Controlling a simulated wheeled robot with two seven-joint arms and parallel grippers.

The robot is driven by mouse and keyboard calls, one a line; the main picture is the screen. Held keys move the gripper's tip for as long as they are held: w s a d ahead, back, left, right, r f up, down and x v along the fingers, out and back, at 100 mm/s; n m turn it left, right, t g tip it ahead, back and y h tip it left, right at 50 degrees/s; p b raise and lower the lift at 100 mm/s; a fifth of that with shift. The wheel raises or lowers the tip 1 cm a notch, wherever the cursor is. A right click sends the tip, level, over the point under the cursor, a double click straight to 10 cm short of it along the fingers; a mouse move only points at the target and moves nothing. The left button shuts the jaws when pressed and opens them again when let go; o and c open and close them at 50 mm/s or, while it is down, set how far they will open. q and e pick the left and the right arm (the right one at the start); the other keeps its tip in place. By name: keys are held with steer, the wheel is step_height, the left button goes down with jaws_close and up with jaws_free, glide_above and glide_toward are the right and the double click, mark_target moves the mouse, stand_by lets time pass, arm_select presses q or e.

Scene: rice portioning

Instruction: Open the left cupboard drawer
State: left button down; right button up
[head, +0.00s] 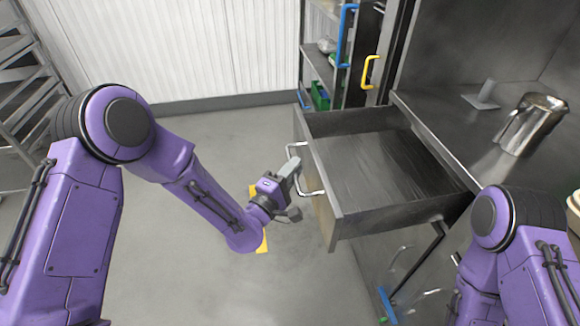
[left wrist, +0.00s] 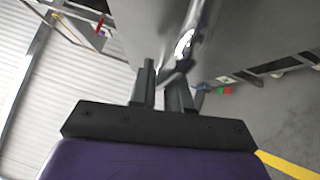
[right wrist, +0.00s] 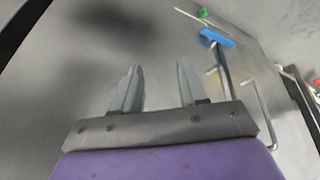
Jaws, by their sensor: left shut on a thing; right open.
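The drawer (head: 335,205) in the head view is pulled well out from under the steel counter, and its inside looks empty. Its metal bar handle (head: 312,191) is on the front face. My left gripper (head: 294,171) is at that handle, and in the left wrist view its fingers (left wrist: 168,88) are shut on the shiny handle bar (left wrist: 187,42). In the right wrist view my right gripper (right wrist: 160,88) is open and empty, in front of a grey metal surface. In the head view my right gripper is not visible behind my right arm.
A steel jug (head: 530,125) stands on the counter (head: 440,112) to the right. A shelf unit with a blue handle (head: 345,35) and a yellow handle (head: 368,71) is behind the drawer. A rack (head: 25,95) stands far left.

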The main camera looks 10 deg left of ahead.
arm_select(q)
steer(key=shift+s+a, duration=0.15)
steer(key=shift+a, duration=0.25)
steer(key=c, duration=1.2)
jaws_free()
steer(key=b+v, duration=0.2)
steer(key=v, duration=0.8)
steer(key=shift+s, duration=0.3)
steer(key=shift+m, duration=0.3)
